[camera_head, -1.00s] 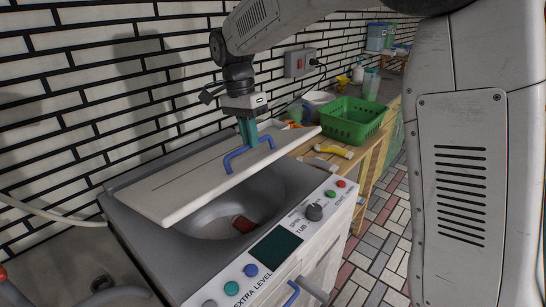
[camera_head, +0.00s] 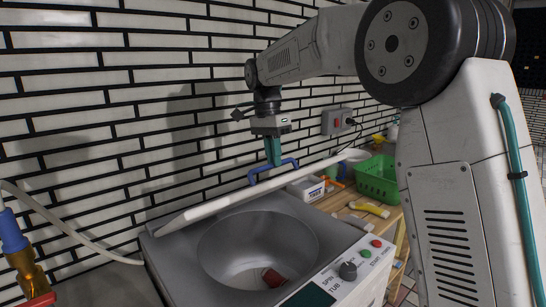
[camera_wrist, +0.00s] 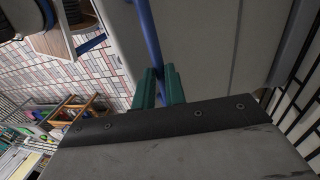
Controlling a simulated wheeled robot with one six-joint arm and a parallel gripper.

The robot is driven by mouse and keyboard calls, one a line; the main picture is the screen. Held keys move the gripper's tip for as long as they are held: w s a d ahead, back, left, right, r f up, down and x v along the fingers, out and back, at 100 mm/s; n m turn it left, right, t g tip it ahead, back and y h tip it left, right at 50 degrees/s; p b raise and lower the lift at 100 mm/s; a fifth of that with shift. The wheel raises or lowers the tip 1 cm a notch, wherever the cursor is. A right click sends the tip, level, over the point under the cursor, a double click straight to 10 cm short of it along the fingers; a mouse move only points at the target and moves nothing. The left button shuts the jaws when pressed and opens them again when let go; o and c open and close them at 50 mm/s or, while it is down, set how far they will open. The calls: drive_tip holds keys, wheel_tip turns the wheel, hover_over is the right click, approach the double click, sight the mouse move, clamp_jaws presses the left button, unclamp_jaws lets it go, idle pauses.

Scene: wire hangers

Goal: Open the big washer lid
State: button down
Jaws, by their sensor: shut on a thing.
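The big washer (camera_head: 318,236) stands against the tiled wall with its round tub (camera_head: 240,262) showing. Its white lid (camera_head: 215,208) is tilted up over the tub, with the front edge raised well clear of the rim. A blue handle (camera_head: 262,175) sits on the lid. My gripper (camera_head: 273,160) is shut on that handle, with its green fingers pointing down. In the wrist view the green fingers (camera_wrist: 159,92) close around the blue bar (camera_wrist: 147,35). A red item (camera_head: 273,278) lies inside the tub.
A green basket (camera_head: 377,178) and a yellow-handled tool (camera_head: 370,209) sit on a wooden bench to the right. A small white box (camera_head: 306,188) stands behind the washer's right side.

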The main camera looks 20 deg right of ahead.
drive_tip(key=c, duration=1.5)
unclamp_jaws()
drive_tip(key=shift+w+a+f, duration=0.3)
drive_tip(key=shift+f, duration=0.15)
drive_tip(key=shift+o, duration=0.2)
drive_tip(key=shift+d+r, duration=0.15)
drive_tip(key=shift+r, duration=0.05)
drive_tip(key=shift+r, duration=0.25)
wheel_tip(320, 180, up, 7)
drive_tip(key=w, duration=0.1)
drive_tip(key=shift+a, duration=0.35)
drive_tip(key=shift+w, duration=0.1)
